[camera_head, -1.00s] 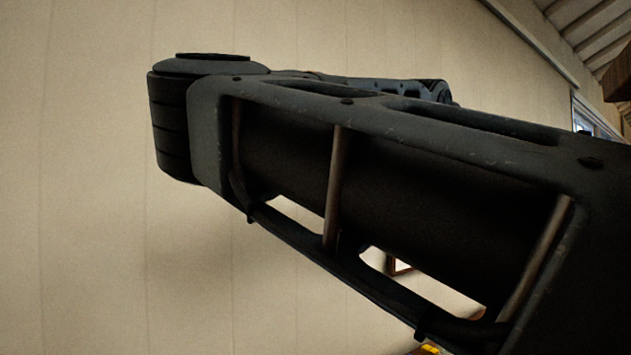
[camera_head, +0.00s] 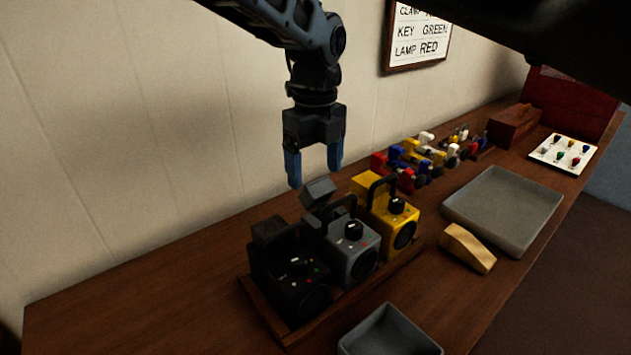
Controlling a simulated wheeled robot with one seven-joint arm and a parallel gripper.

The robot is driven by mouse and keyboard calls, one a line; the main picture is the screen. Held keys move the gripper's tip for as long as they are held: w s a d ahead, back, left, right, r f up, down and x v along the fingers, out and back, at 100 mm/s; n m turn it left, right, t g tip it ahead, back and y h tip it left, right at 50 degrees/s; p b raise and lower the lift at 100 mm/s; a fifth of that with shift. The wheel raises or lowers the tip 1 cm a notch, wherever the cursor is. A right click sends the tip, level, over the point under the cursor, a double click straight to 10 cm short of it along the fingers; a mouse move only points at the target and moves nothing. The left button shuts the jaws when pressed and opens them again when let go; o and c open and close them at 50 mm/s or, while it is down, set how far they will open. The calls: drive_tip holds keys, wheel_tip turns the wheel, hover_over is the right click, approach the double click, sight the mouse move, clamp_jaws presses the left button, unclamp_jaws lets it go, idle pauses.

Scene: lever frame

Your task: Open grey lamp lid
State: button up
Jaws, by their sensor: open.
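The grey lamp (camera_head: 352,262) stands in the middle of a row of three on a wooden tray, with a black knob and handle on top. Its grey lid (camera_head: 318,192) at the back looks raised and tilted, higher than the lamp's body; its hinge is hard to make out. My gripper (camera_head: 315,176) points down just above and behind the lamp. Its blue-tipped fingers are apart, with nothing between them. The fingertips are close to the lid; I cannot tell whether they touch it.
The black lamp (camera_head: 290,275) is left of the grey one, the yellow lamp (camera_head: 400,222) right. A grey bin (camera_head: 390,335) is in front. A wooden wedge (camera_head: 468,248), grey tray (camera_head: 500,210) and several coloured pieces (camera_head: 408,178) lie to the right. The wall is close behind.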

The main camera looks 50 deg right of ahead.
sight(315, 181)
drive_tip(key=shift+d+f, duration=0.1)
drive_tip(key=shift+f, duration=2.05)
drive_tip(key=c, duration=1)
